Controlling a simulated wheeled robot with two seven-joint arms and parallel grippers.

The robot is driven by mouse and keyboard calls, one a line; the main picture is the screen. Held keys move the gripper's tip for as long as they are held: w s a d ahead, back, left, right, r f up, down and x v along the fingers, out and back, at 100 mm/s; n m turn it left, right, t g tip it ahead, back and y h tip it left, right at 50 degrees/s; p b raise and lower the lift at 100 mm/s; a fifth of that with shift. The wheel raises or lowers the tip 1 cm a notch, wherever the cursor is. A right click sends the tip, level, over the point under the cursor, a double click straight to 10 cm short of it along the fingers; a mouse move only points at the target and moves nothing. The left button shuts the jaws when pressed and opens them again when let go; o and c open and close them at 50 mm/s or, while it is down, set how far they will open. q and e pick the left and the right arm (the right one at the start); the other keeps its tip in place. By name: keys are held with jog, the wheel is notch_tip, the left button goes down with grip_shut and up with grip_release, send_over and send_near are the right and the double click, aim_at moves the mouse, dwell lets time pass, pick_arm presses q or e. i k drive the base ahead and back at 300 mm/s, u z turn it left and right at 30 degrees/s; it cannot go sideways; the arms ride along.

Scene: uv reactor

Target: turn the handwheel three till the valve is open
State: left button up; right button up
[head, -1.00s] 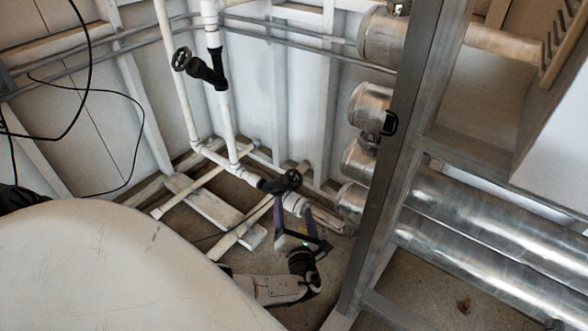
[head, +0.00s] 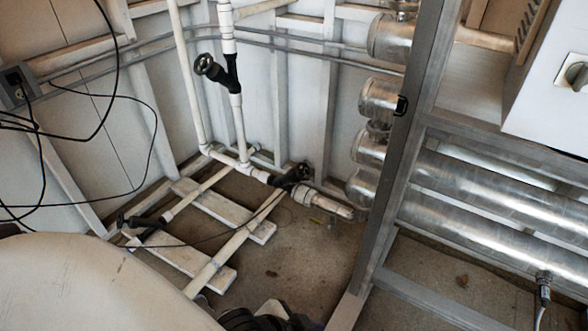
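Three black handwheels show, and no readable number tells which is three. One handwheel (head: 207,65) is on the upright white pipe, high on a black valve body (head: 230,75). A second handwheel (head: 303,172) is low, at the black valve on the pipe that runs to the metal cylinders. A third handwheel (head: 124,221) is at the lower left, partly against the pale curved surface. No gripper touches any of them. A dark piece of my arm (head: 262,319) shows at the bottom edge; its fingers are not visible. Valve positions cannot be read.
A large pale curved surface (head: 85,285) fills the lower left. A grey metal frame post (head: 400,150) and shiny cylinders (head: 480,195) stand at the right. Black cables (head: 85,205) hang at the left. Bare floor (head: 310,255) lies below the second handwheel.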

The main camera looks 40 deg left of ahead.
aim_at(300, 173)
jog(key=k, duration=1.25)
jog(key=u, duration=0.6)
jog(key=i, duration=1.75)
jog(key=z, duration=0.5)
